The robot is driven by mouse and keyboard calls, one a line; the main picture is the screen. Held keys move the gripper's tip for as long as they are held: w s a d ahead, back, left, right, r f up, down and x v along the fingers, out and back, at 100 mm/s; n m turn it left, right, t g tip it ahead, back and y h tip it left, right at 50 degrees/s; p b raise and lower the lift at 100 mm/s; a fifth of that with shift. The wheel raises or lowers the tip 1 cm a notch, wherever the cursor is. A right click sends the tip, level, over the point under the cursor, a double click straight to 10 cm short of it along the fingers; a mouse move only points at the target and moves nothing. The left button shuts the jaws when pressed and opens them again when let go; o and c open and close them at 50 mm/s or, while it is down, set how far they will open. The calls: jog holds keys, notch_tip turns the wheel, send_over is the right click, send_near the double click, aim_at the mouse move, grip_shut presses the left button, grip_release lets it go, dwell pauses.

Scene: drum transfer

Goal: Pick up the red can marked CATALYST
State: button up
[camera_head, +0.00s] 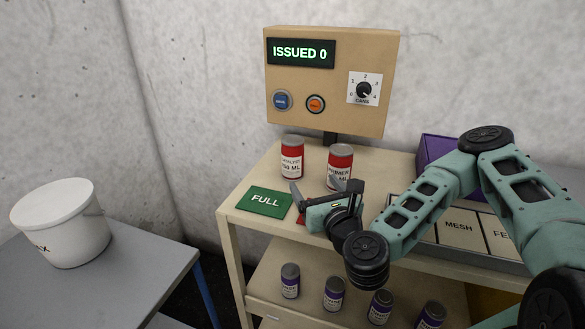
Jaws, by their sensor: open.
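The red can marked CATALYST (292,157) stands upright on the top shelf of the beige rack, left of a second red can (340,166) whose label seems to read PRIMER. The two cans stand close together with a small gap. My gripper (324,191) is open, in front of and below the two cans in the picture. Its dark fingers are spread, with nothing visible between them. It appears apart from the CATALYST can.
A green FULL mat (265,201) lies front left on the beige rack (252,183); a red patch is mostly hidden by my gripper. A control box (330,85) reading ISSUED 0 stands behind. Labelled bins (461,229) lie right. A white bucket (62,225) stands left. Several cans fill the lower shelf.

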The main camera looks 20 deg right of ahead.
aim_at(296, 160)
jog(key=w, duration=0.9)
jog(key=shift+a+r+p, duration=0.1)
jog(key=shift+a+p, duration=0.1)
jog(key=shift+p, duration=0.1)
jog(key=w, duration=0.1)
jog(key=w+p, duration=0.1)
jog(key=w, duration=0.3)
jog(key=shift+w+a+r+p, duration=0.1)
jog(key=shift+a+r+p, duration=0.05)
jog(key=shift+a+p, duration=0.2)
jog(key=shift+w, duration=0.55)
jog(key=c, duration=1.3)
